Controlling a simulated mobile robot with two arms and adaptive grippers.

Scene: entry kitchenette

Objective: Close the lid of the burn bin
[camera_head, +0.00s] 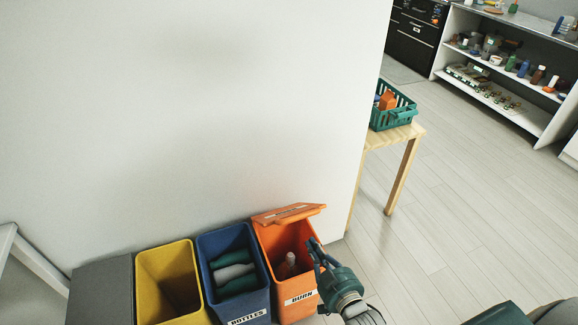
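The orange burn bin (297,299), labelled BURN, stands at the right end of a row of bins against the white wall. Its orange lid (288,214) is raised and tilted up at the back edge, so the bin is open. A pale bottle-like item shows inside. My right gripper (314,256) is at the right side of the bin's opening, near its rim and below the lid. Its fingers point up and left; I cannot tell their gap or whether they touch the bin. My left gripper is not in view.
A blue bin (231,306) labelled BOTTLES holds several bottles, left of the burn bin. A yellow bin (165,261) and a grey box (100,291) stand further left. A wooden table (405,133) with a green basket (393,116) is behind.

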